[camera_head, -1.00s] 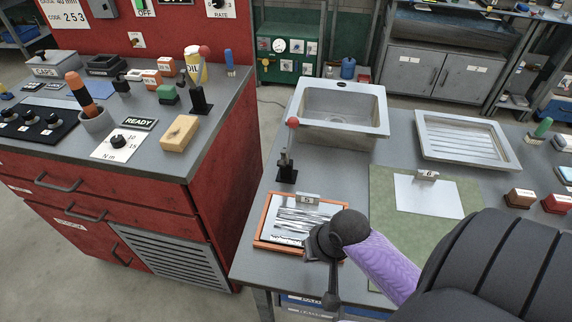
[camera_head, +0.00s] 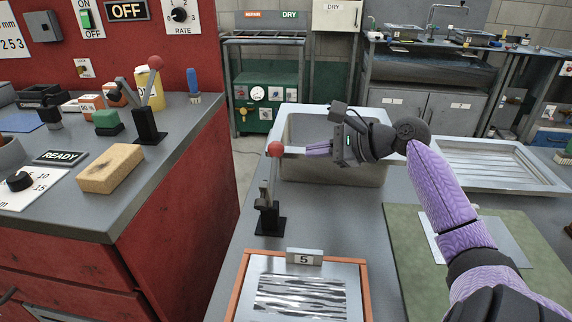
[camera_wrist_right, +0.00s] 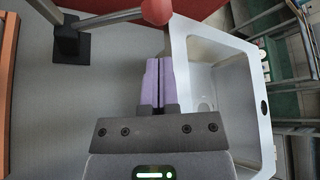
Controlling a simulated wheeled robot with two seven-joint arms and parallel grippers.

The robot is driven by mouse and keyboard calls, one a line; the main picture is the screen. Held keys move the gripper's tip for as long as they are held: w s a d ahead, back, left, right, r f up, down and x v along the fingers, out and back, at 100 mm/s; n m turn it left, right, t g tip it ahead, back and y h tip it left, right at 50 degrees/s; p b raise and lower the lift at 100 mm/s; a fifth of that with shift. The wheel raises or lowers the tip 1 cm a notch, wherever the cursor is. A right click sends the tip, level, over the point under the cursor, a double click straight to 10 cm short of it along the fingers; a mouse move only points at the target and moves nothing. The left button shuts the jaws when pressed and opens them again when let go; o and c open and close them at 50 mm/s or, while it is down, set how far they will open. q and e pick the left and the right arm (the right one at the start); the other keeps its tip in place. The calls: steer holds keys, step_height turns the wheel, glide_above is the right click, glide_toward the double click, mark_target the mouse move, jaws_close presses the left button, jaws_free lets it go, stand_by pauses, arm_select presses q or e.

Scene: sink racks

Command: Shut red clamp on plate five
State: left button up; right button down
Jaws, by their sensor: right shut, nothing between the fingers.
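The red-knobbed clamp (camera_head: 270,195) stands upright on a black base behind plate five, its red ball knob (camera_head: 275,149) at the top of the lever. Plate five (camera_head: 300,295) is a striped metal plate in an orange-edged tray, with a "5" tag (camera_head: 304,257) at its back edge. My right gripper (camera_head: 308,149) is shut and empty, just right of the knob and in front of the sink. In the right wrist view the shut purple fingers (camera_wrist_right: 160,62) point toward the knob (camera_wrist_right: 157,10), with a visible gap. My left gripper is not in view.
The metal sink (camera_head: 345,165) lies behind and beside my right gripper. A green mat (camera_head: 415,285) with a pale plate lies to the right. A red cabinet (camera_head: 180,200) with a similar red-knobbed clamp (camera_head: 151,115) on top stands to the left.

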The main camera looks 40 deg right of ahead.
mark_target(271, 182)
steer(key=b+x, duration=0.2)
steer(key=x, duration=0.4)
steer(key=shift+w+f+b, duration=0.25)
steer(key=shift+w+b, duration=0.05)
steer(key=shift+w, duration=0.05)
